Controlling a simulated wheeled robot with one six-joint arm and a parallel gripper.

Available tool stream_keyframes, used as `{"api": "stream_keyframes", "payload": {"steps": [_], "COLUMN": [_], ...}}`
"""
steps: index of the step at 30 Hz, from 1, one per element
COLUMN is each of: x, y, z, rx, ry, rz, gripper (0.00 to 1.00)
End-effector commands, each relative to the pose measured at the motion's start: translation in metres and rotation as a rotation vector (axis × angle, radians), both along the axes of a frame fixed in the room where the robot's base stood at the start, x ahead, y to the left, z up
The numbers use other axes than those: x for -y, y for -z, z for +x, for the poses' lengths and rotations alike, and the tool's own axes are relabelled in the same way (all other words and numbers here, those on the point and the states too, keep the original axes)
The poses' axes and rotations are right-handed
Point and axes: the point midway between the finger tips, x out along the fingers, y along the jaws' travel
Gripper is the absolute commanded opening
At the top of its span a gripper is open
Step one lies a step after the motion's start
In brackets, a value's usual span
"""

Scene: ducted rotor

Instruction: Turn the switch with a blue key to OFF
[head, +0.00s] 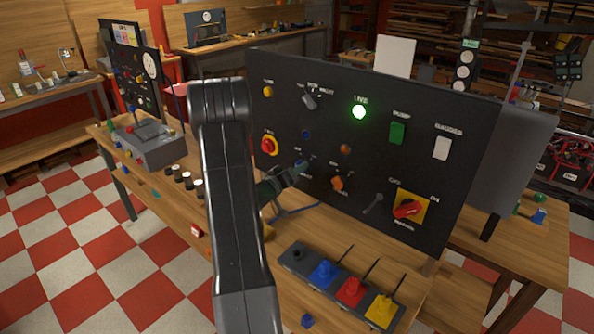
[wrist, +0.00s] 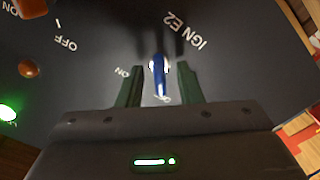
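The blue key (wrist: 159,78) stands out of a switch on the black panel, below the label "IGN E2" in the wrist view. In that view an "ON" mark lies to its left, and another mark near its lower end is partly hidden. My gripper (wrist: 160,80) has one dark green finger on each side of the key, with a gap visible on both sides. In the head view my gripper (head: 289,177) is at the lower middle of the panel, and a bit of blue (head: 301,163) shows at its tips.
The black panel (head: 335,125) also carries a lit green lamp (head: 359,112), a red knob (head: 269,145), an orange knob (head: 338,183) and a red rotary switch (head: 407,208) on yellow. A box of coloured joysticks (head: 292,255) stands on the table in front.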

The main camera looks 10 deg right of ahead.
Motion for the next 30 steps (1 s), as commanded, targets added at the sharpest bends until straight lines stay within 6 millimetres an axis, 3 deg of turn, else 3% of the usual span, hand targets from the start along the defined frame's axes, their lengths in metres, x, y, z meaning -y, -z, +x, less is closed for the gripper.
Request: {"api": "stream_keyframes", "payload": {"steps": [5, 18, 24, 30], "x": [-0.016, -0.091, -0.106, -0.108], "y": [0.002, 0.002, 0.001, 0.0], "z": [-0.011, -0.07, -0.082, -0.084], "rx": [0.0, -0.001, -0.001, -0.001], "ry": [-0.004, -0.004, -0.001, 0.0], "rz": [0.0, -0.001, -0.001, -0.001], "gripper": [0.33, 0.33, 0.33, 0.33]}}
